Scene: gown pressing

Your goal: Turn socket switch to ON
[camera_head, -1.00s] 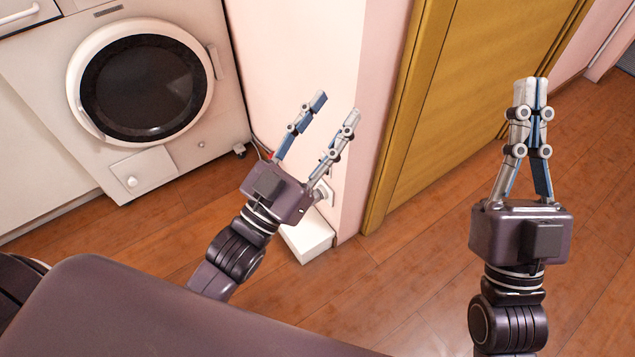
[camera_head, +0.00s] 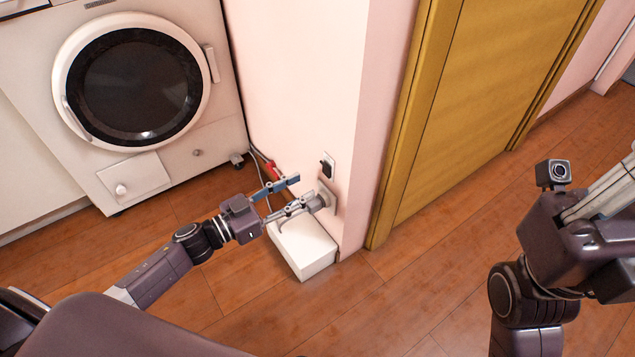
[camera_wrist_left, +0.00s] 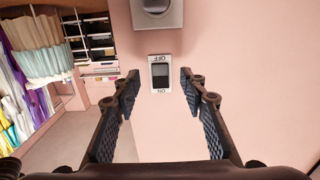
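The socket switch (camera_head: 328,165) is a dark rocker on a pale plate on the pink wall. In the left wrist view the switch (camera_wrist_left: 160,75) carries upside-down labels, OFF at the top and ON at the bottom. My left gripper (camera_head: 304,193) is open and empty, low in front of the wall beside the switch. In the left wrist view its fingers (camera_wrist_left: 160,82) stand to either side of the switch plate, with gaps between. My right gripper (camera_head: 606,192) is cut off by the right edge, so its fingertips are hidden.
A grey round fitting on a square plate (camera_wrist_left: 157,14) is on the wall close to the switch. A white box (camera_head: 303,250) stands on the floor under my left gripper. A washing machine (camera_head: 135,90) is at left, a yellow door (camera_head: 480,100) at right.

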